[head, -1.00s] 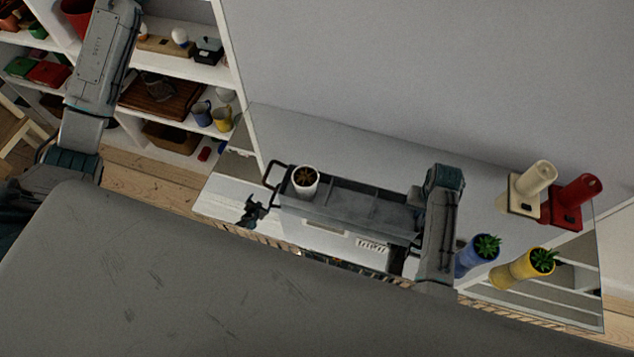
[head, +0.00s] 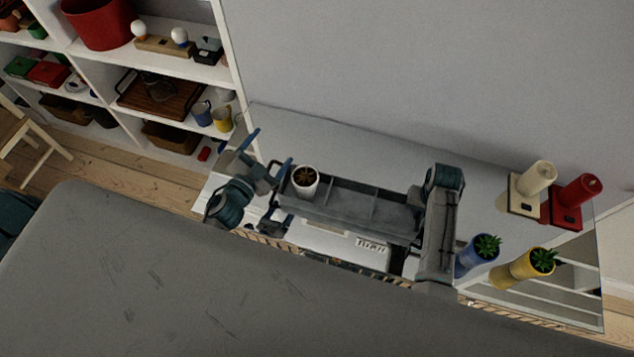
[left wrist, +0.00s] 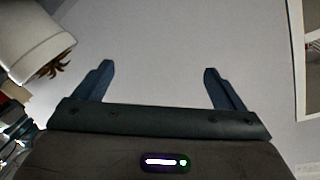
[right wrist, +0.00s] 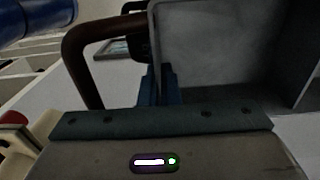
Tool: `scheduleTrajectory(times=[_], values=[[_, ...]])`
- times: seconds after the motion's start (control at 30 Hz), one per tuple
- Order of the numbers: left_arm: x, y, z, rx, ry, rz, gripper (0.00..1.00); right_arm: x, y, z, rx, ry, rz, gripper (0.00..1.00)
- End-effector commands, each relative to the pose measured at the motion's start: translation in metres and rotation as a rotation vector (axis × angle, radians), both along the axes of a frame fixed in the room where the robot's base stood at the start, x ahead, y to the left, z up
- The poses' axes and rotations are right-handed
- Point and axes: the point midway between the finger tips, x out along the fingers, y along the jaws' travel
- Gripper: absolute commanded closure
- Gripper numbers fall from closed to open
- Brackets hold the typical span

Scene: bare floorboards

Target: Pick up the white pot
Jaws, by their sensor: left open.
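The white pot (head: 306,184), with a brown plant in it, stands in the left end of a grey divided tray (head: 360,208). It also shows at the upper left of the left wrist view (left wrist: 30,42). My left gripper (head: 268,154) is open and empty, just left of the pot, its blue fingers apart. The right finger is close to the pot; I cannot tell whether they touch. My right gripper (right wrist: 161,85) has its fingers close together on the end wall of the tray, beside the dark handle (right wrist: 80,50). The right arm hides this end in the head view.
A blue pot (head: 477,256) and a yellow pot (head: 522,268) with plants stand right of my right arm. Cream (head: 530,190) and red (head: 577,201) candle-like objects stand behind them. Shelves (head: 190,70) are at the left, and the wall is behind.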

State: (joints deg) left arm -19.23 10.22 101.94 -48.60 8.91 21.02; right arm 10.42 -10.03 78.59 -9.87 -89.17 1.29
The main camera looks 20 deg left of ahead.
Motion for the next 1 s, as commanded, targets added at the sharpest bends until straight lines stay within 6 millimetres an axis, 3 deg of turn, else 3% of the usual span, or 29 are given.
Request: scheduleTrajectory(times=[0.03, 0.2, 0.4, 0.53, 0.8, 1.0], values=[[-0.024, -0.014, -0.017, -0.110, 0.046, 0.000, 0.09, 0.000, 0.000, 0.000, 0.001, 0.001, 0.000, 1.00], [-0.079, -0.045, -0.047, -0.412, 0.151, 0.016, 0.09, 0.000, 0.000, 0.000, 0.001, 0.001, 0.000, 1.00], [-0.109, -0.062, -0.059, -0.588, 0.206, 0.034, 0.09, 0.000, 0.000, 0.000, 0.001, 0.000, 0.001, 1.00], [-0.099, -0.067, -0.063, -0.613, 0.211, 0.036, 0.09, 0.000, 0.000, 0.000, 0.001, 0.000, 0.001, 1.00], [-0.056, -0.076, -0.070, -0.609, 0.212, 0.037, 0.09, 0.000, 0.000, 0.000, 0.001, 0.000, 0.000, 1.00], [-0.042, -0.079, -0.072, -0.609, 0.212, 0.037, 0.09, 0.000, 0.000, 0.000, 0.001, 0.000, 0.000, 1.00]])
